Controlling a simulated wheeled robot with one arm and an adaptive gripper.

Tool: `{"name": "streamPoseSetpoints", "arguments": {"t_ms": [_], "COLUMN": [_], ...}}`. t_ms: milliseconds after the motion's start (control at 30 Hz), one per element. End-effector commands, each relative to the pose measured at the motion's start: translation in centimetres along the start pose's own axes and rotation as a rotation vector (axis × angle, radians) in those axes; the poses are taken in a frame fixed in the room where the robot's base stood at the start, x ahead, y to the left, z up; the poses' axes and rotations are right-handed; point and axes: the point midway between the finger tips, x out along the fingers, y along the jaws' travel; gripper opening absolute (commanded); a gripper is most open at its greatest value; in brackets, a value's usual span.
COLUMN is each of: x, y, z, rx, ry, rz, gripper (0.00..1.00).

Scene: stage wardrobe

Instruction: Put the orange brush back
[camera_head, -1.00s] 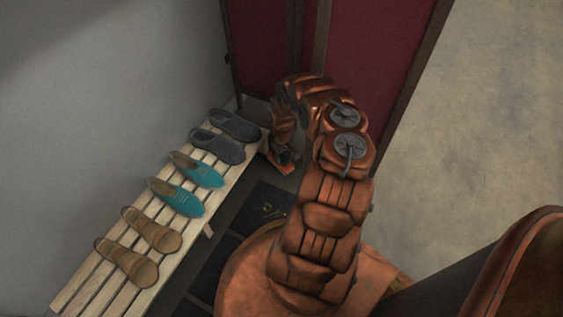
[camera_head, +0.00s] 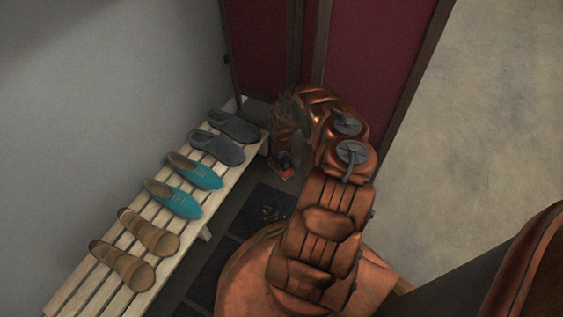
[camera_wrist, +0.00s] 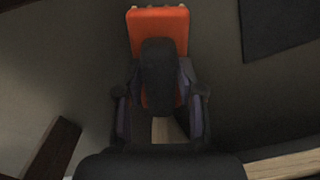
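The orange brush (camera_wrist: 158,28) shows in the wrist view as a bright orange block beyond and behind a dark rounded finger. My gripper (camera_wrist: 157,92) is closed around it, with its dark linkages on both sides. The brush's lower part is hidden by the finger. In the head view my gripper (camera_head: 284,160) points down beside the far end of the bench, in front of the dark red screen. Only a small dull orange patch shows at its tip there.
A slatted wooden bench (camera_head: 172,228) along the grey wall carries grey, teal and tan shoes. Dark mats (camera_head: 268,204) lie on the floor beside it. The dark red folding screen (camera_head: 368,55) stands behind my arm. Open floor (camera_head: 480,110) is at the right.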

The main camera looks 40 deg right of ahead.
Motion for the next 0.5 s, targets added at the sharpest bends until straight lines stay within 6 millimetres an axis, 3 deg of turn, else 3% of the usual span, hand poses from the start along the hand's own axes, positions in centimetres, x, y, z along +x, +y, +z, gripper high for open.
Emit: {"name": "streamPoseSetpoints", "arguments": {"t_ms": [167,500], "x": [-0.01,-0.20], "y": [-0.01,0.01], "z": [0.01,0.00], "rx": [0.000,0.000], "ry": [0.000,0.000], "rz": [0.000,0.000], "gripper": [0.58,0.58]}}
